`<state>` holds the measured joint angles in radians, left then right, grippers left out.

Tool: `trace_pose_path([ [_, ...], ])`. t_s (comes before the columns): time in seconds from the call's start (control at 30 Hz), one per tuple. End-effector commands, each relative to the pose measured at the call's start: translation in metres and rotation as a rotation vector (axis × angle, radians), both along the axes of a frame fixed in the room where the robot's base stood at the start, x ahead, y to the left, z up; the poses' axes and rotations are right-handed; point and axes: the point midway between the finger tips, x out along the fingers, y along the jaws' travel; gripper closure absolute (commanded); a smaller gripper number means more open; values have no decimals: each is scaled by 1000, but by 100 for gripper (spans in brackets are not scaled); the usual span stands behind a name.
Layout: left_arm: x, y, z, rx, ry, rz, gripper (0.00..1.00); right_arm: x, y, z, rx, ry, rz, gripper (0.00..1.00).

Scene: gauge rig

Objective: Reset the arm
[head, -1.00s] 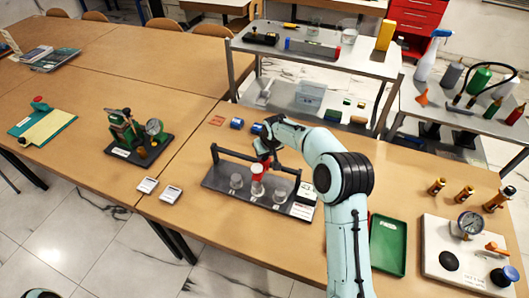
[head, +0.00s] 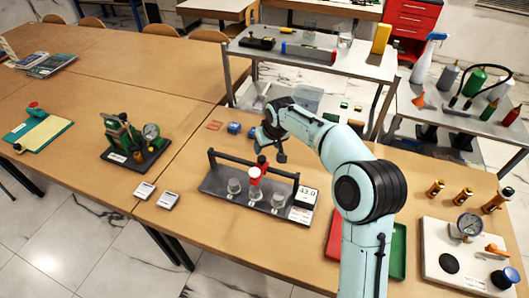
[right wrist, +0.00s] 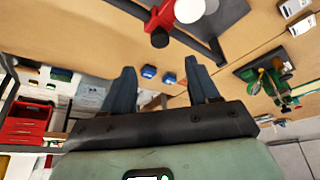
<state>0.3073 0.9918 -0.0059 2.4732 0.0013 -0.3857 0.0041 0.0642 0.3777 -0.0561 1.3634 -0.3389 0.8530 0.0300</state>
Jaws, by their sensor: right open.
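My right arm reaches over the table. Its gripper (head: 273,152) is open and empty, behind and above the dark rack (head: 215,183). In the right wrist view the two fingers stand apart with nothing between them (right wrist: 160,67). A red-and-white piece (head: 254,178) stands upright at the rack's middle, apart from the gripper; its red part also shows in the right wrist view (right wrist: 159,37). Several clear cups (head: 234,186) stand on the rack. A small display (head: 306,195) sits at its right end. My left gripper is not in view.
Two small blue items (head: 234,128) lie behind the rack. A green device with a gauge (head: 137,146) stands to the left. A green tray (head: 398,252) and a red one (head: 333,238) flank my forearm. A white gauge board (head: 440,240) is at right.

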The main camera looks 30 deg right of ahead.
Motion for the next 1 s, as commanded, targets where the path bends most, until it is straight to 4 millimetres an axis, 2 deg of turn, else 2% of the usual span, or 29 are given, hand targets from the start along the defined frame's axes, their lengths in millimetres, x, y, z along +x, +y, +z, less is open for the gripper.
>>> trace_pose_path([
  [0.1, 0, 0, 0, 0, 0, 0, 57, -7, 1, 18, 0, -1, 1, 40],
  [0.23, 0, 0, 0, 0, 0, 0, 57, -11, 1, 27, 0, -1, 0, 40],
  [1.0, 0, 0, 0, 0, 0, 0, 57, -12, 1, 29, 0, 1, 0, 40],
])
